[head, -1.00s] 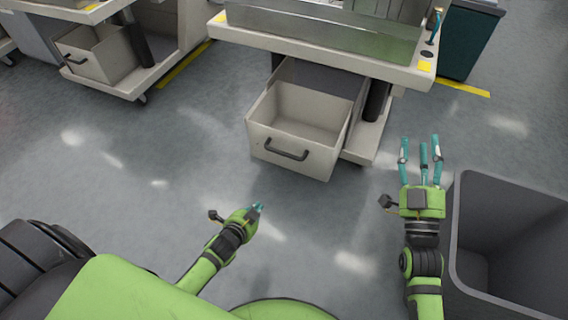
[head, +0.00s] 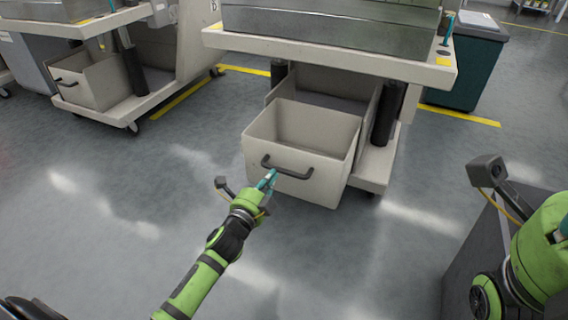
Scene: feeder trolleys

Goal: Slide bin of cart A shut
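The beige bin (head: 320,192) is pulled out from the low shelf of the nearest trolley (head: 370,66), which I take to be cart A. It looks empty inside, and a dark bar handle (head: 287,170) crosses its front. My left gripper (head: 268,179) is at the left end of the handle, in front of the bin's face. Its fingers look close together from this angle; I cannot tell whether they touch or grip the handle. My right gripper (head: 560,230) is cut off by the right edge, with its fingertips out of view.
Another trolley (head: 75,28) with a similar open bin (head: 98,84) stands at the left. A dark teal container (head: 472,66) stands behind at the right. The floor left of the bin is clear.

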